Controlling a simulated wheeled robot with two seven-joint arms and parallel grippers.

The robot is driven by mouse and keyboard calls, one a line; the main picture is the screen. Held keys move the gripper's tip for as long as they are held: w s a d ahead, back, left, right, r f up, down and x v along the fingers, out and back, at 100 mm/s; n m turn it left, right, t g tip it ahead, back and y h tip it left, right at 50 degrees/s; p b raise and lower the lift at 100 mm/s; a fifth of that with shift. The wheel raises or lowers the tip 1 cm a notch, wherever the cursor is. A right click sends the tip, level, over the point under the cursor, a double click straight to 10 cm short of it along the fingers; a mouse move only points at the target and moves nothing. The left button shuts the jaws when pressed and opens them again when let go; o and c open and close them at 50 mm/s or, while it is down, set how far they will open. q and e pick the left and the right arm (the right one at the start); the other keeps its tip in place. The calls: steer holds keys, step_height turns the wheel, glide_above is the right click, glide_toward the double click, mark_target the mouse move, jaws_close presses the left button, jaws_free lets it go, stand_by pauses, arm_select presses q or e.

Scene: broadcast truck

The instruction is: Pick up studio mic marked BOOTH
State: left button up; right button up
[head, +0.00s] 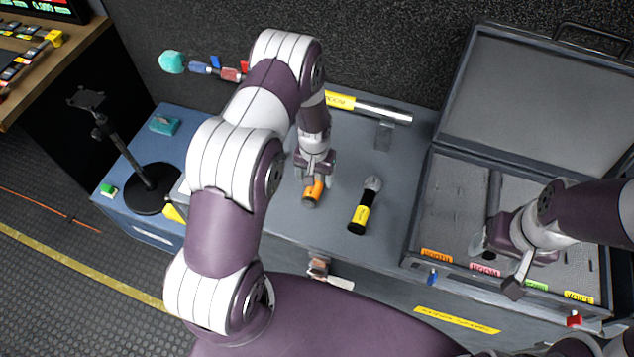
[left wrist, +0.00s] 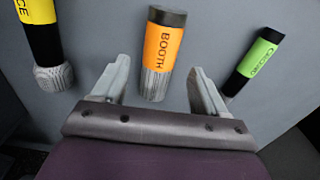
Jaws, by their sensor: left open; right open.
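The studio mic marked BOOTH (head: 312,194), with an orange band and dark end, lies on the grey-blue worktop. In the left wrist view the mic (left wrist: 161,52) shows its BOOTH lettering and a grey lower end. My left gripper (head: 314,178) is open over it. In the left wrist view its fingers (left wrist: 155,85) stand on either side of the mic's grey end, with gaps between. My right gripper (head: 497,266) is open over the open case (head: 455,205), near its front labels, and holds nothing that I can see.
A yellow-banded mic (head: 363,207) lies right of the BOOTH mic. A green-banded mic (left wrist: 259,60) lies on its other side, hidden in the head view. A boom pole (head: 384,113) lies behind. A black stand (head: 151,188) is at left.

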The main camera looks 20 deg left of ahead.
mark_target(316, 182)
arm_select(q)
step_height(316, 182, down, 4)
steer(key=shift+w+f+p, duration=0.1)
steer(key=shift+p, duration=0.2)
jaws_close()
steer(key=shift+r, duration=0.2)
